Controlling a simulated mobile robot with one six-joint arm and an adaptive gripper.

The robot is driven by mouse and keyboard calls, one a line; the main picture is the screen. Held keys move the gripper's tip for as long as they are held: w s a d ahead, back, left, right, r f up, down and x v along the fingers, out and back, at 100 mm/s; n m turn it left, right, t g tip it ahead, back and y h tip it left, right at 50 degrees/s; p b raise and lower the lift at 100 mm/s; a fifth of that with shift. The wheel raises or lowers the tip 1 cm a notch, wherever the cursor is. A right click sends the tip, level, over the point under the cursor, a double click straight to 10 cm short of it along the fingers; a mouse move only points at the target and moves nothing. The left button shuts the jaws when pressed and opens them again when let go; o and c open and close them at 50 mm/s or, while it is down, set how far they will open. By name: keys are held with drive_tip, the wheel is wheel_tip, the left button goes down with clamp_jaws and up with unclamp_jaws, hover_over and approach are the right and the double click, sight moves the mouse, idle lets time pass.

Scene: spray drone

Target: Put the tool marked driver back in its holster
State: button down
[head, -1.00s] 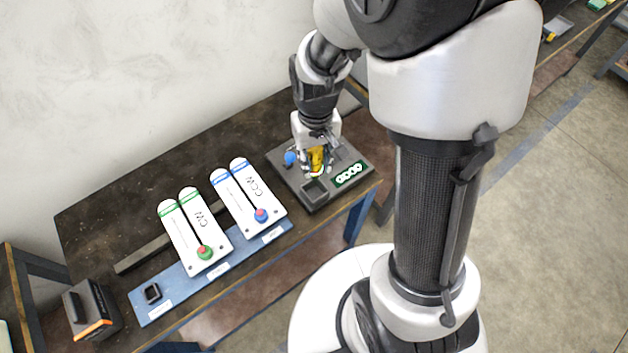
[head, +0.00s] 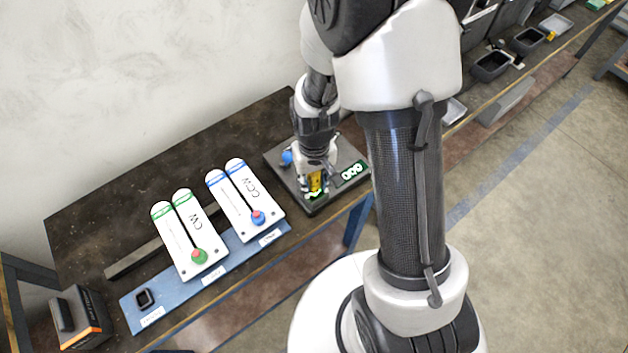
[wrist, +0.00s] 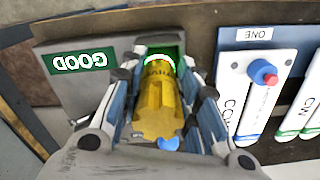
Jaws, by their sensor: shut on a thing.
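My gripper (head: 316,188) is shut on a yellow tool (wrist: 155,105), with a finger on each side of it. The tool also shows between the fingers in the head view (head: 317,181). Lettering on its body is too blurred to read. A pale band and green glow show at its far end.
A green GOOD plate (head: 353,172) lies on the tray beside my gripper. A blue ball (head: 287,157) is at the tray's back left. A dark box (head: 80,317) stands far left.

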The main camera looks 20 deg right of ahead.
drive_tip(key=shift+f, duration=0.15)
drive_tip(key=c, duration=1.2)
unclamp_jaws()
wheel_tip(320, 180, up, 12)
drive_tip(key=p, duration=0.4)
drive_tip(key=s+r+t, duration=0.4)
drive_tip(key=s+r, duration=1)
drive_tip(key=r, duration=0.5)
drive_tip(key=shift+s+t, duration=0.3)
